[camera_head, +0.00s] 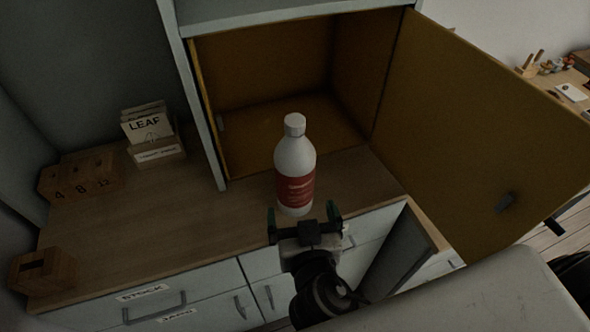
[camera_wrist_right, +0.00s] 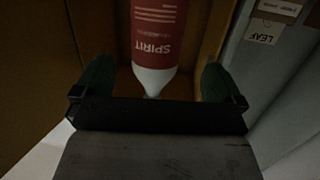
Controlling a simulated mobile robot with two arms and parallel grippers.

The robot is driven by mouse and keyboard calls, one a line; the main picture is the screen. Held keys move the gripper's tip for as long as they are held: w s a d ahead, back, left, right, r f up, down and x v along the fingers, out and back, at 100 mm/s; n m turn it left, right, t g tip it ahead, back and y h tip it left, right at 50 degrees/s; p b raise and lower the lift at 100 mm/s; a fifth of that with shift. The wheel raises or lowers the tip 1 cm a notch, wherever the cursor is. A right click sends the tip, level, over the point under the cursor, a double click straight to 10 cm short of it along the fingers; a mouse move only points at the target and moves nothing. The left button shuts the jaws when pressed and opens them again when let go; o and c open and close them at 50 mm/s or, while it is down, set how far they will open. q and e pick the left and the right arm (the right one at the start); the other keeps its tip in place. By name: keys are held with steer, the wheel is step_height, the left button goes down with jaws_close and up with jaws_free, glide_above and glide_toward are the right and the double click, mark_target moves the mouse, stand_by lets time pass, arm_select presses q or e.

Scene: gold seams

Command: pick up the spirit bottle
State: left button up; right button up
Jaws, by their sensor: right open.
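The spirit bottle (camera_head: 295,165) is white with a white cap and a red label. It stands upright on the wooden counter in front of the open cabinet. My right gripper (camera_head: 304,222) is open, just on the near side of the bottle's lower part. In the right wrist view the bottle (camera_wrist_right: 158,30) shows upside down, its label reading SPIRIT, beyond the two green fingertips (camera_wrist_right: 156,85) and between their lines. The fingers do not appear to touch it. The cap is out of the wrist view. My left gripper is not in view.
An open cabinet (camera_head: 270,110) with ochre inside stands behind the bottle, its door (camera_head: 470,120) swung out to the right. A LEAF card box (camera_head: 155,150) and wooden blocks (camera_head: 80,178) stand at left. The counter (camera_head: 180,225) between is clear. An open lower door (camera_head: 405,250) is at right.

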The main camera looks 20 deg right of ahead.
mark_target(298, 189)
steer(key=p+x, duration=0.1)
steer(key=x, duration=0.4)
steer(key=shift+r, duration=0.1)
steer(key=p+x, duration=0.1)
steer(key=x, duration=0.1)
steer(key=p+x, duration=0.1)
steer(key=x, duration=0.1)
steer(key=shift+w+d+p, duration=0.3)
steer(key=shift+w+p, duration=0.05)
steer(key=shift+p, duration=0.05)
steer(key=shift+w+f, duration=0.25)
steer(key=shift+f, duration=0.15)
steer(key=shift+s, duration=0.1)
steer(key=shift+c, duration=0.5)
steer(key=c, duration=1.2)
steer(key=shift+r, duration=0.1)
steer(key=shift+c, duration=0.8)
steer(key=shift+r, duration=0.1)
